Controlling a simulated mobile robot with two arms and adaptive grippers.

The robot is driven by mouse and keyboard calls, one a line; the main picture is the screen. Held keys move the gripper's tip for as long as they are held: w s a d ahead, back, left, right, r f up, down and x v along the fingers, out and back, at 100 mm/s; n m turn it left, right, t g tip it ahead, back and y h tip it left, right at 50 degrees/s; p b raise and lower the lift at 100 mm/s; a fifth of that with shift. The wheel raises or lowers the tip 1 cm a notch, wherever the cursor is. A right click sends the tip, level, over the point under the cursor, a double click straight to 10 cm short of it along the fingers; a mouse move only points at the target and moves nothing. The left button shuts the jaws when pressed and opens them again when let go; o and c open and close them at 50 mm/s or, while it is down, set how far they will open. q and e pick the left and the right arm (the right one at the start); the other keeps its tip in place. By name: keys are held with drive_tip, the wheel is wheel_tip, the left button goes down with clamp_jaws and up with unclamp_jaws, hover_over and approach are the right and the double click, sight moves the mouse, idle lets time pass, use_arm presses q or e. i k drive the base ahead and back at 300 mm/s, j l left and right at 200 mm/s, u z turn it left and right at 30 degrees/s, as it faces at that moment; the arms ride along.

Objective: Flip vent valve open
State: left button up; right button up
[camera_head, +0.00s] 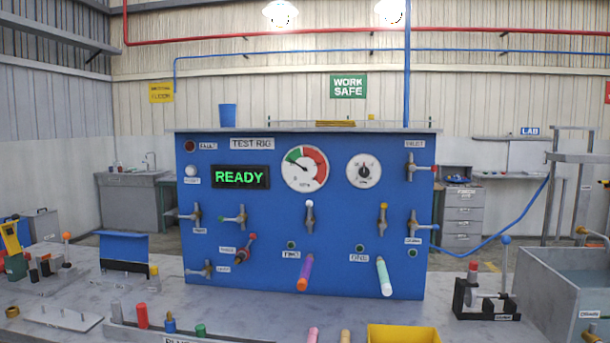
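A blue test rig panel (330,225) stands on the grey bench straight ahead, with a READY display lit green. Several small lever valves are on its face, and their labels are too small to read surely. A lower left valve (207,269) with a pale blue tip has a label beside it that may read VENT. Above it is a red-handled valve (243,249). Other valves are at the upper left (195,213), the upper right (411,168) and the right (415,226). I cannot tell which are open. Neither of my grippers is in view.
A purple and orange hose end (305,274) and a white and green one (384,277) hang on the panel's lower front. A yellow bin (402,335) and a rack of coloured pegs (160,328) are in front. A grey tank (570,297) stands at right.

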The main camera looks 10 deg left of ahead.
sight(193, 217)
drive_tip(key=k+j+u, duration=0.1)
drive_tip(key=j+u, duration=0.15)
drive_tip(key=j, duration=0.6)
drive_tip(key=j+u, duration=0.25)
drive_tip(key=j, duration=0.65)
drive_tip(key=i+j, duration=1)
drive_tip(key=i, duration=0.15)
